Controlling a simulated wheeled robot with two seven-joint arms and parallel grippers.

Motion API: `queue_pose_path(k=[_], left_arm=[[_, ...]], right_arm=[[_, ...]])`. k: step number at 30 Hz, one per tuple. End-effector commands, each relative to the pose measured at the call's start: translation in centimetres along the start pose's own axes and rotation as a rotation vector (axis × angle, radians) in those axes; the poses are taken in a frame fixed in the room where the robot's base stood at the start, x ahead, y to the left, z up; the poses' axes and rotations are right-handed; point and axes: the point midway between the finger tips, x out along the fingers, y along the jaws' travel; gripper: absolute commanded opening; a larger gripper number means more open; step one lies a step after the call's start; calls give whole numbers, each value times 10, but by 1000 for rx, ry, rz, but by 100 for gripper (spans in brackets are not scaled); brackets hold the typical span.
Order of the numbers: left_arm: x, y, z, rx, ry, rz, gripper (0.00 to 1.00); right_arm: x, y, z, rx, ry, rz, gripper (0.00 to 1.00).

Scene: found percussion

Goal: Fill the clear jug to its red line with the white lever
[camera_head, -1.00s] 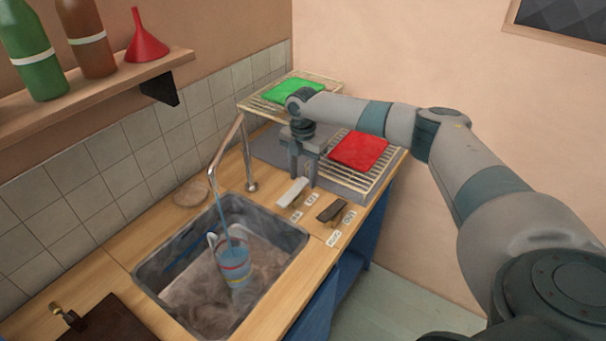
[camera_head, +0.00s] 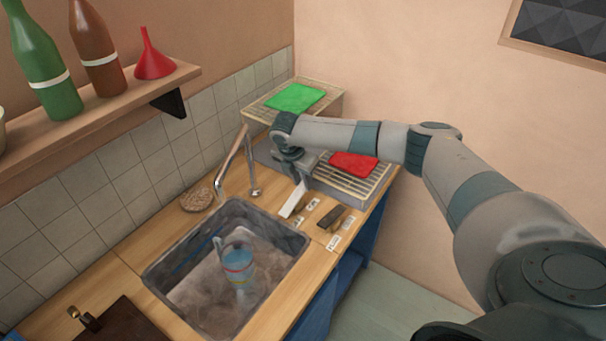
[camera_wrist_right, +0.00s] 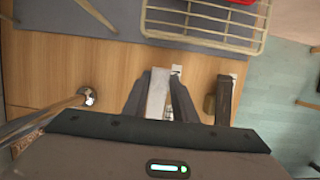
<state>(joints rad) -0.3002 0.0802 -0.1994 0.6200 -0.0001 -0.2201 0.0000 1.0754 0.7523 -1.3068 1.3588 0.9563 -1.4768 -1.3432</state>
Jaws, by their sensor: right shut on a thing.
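The clear jug (camera_head: 238,262) stands in the sink basin in the head view, below the faucet spout (camera_head: 219,188). It holds bluish water and has a red line around its side; the exact water level against that line is too small to tell. No water stream shows between spout and jug. My right gripper (camera_head: 298,180) is shut on the white lever (camera_head: 291,203), beside the faucet base. In the right wrist view the white lever (camera_wrist_right: 157,95) sits between the two fingers (camera_wrist_right: 159,100). My left gripper is not in view.
A dark lever (camera_head: 331,216) stands close to the right of the white one, with small labels around both. A shelf with bottles (camera_head: 42,62) and a red funnel (camera_head: 153,58) hangs at left.

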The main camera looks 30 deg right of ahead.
Motion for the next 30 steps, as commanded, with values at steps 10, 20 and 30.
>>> queue_pose_path(k=[10,20,30], left_arm=[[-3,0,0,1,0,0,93],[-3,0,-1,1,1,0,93],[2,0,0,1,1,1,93]], right_arm=[[-1,0,-1,0,-21,0,3],[-1,0,-1,0,-20,1,44],[-12,1,-1,1,-20,3,44]])
